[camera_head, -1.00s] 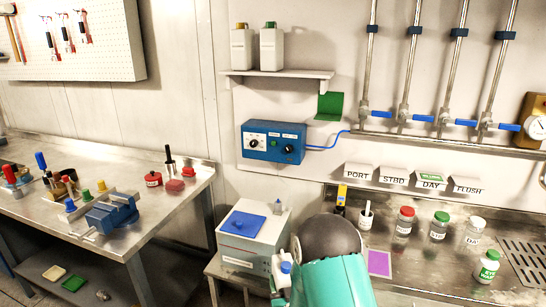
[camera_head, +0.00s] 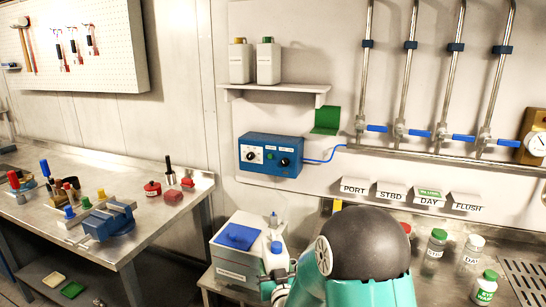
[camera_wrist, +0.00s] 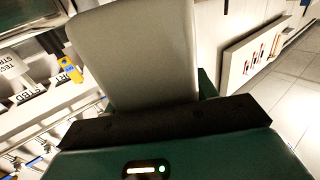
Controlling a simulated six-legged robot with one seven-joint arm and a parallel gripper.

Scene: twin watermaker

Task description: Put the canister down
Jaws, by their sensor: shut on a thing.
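The canister (camera_head: 275,258) is white with a blue cap and stands roughly upright in the head view, in front of the white box with the blue lid. My gripper (camera_head: 277,284) is shut on its lower part; my teal and black arm hides some of the grip. In the wrist view the canister (camera_wrist: 138,55) fills the upper middle as a pale, tilted block beyond the dark gripper edge (camera_wrist: 165,122). Whether its base touches anything cannot be told.
The blue-lidded box (camera_head: 232,262) stands on a low stand. A shelf (camera_head: 275,91) holds two white canisters with yellow and green caps. The left bench (camera_head: 155,225) carries a blue vise (camera_head: 108,220). Labelled bottles (camera_head: 436,245) stand on the right bench. My arm hides part of it.

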